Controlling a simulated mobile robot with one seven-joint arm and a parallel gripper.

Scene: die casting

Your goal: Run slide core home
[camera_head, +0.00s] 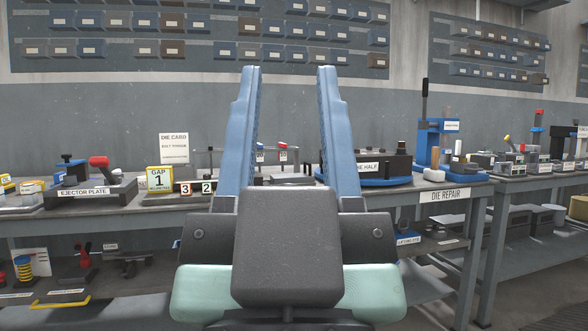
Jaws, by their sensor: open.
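My gripper (288,72) is in the middle of the camera_head view, pointing up and away, with its two long blue fingers wide apart and nothing between them. Behind it stands a workbench (463,195) labelled "DIE REPAIR". I cannot make out a part marked as the slide core. A dark block on a round blue base (375,181), its label reading "...E HALF", stands just right of the right finger and is partly hidden by it. My gripper touches none of these.
On the left are an ejector plate fixture (85,192), a yellow "GAP 1" block (160,180) and a die card (174,148). A blue press-like stand (431,142) rises at the right. A lower shelf (130,295) holds parts. Bin racks hang on the wall.

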